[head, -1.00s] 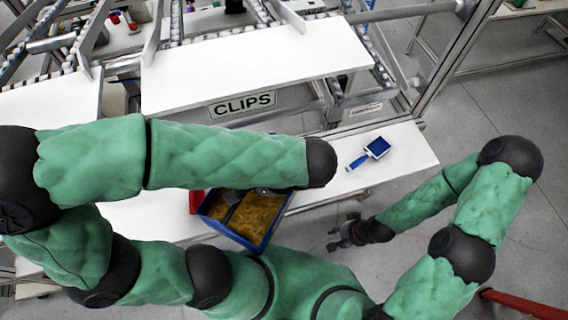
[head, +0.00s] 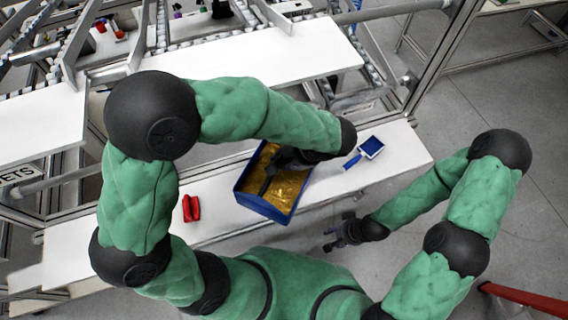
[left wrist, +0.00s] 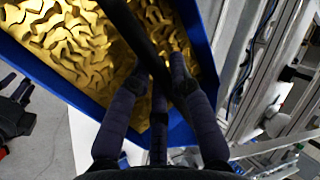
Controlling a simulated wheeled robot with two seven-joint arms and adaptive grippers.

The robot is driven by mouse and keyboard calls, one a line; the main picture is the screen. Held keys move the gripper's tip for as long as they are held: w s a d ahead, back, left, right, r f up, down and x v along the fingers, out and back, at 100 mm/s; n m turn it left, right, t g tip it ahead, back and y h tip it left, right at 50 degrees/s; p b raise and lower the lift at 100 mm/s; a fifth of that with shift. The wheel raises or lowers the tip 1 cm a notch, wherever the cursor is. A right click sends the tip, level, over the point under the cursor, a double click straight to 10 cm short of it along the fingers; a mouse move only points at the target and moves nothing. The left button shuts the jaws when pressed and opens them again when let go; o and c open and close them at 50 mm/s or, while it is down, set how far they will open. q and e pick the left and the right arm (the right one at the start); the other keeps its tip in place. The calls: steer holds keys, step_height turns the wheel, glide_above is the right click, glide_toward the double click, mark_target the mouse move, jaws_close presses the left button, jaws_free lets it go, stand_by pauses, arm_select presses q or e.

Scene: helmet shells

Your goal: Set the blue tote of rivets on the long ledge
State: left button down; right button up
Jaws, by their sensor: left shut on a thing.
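The blue tote (head: 262,208) is filled with golden metal pieces and has a dark bar across its middle. It is in front of me over the lower white bench, its near corner past the bench's front edge. My left gripper (head: 275,168) is shut on the bar, reaching in from above. In the left wrist view the fingers (left wrist: 162,75) close around the dark bar over the golden pieces, with the tote's blue wall (left wrist: 60,78) beside them. My right gripper (head: 332,240) appears open and empty, beyond the bench's front edge.
The white bench (head: 395,160) bears a red object (head: 191,208) and a blue-handled scoop-like tool (head: 371,147). A metal frame post stands behind at right.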

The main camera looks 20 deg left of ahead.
arm_select(q)
steer(key=shift+w+d+f, duration=0.15)
steer(key=shift+w+f, duration=0.25)
steer(key=shift+f, duration=0.15)
step_height(320, 180, down, 3)
steer(key=shift+w+f, duration=0.15)
steer(key=c, duration=1.1)
jaws_free()
steer(key=shift+f, duration=0.1)
steer(key=shift+c, duration=0.2)
steer(key=v, duration=1.2)
steer(key=shift+d, duration=0.15)
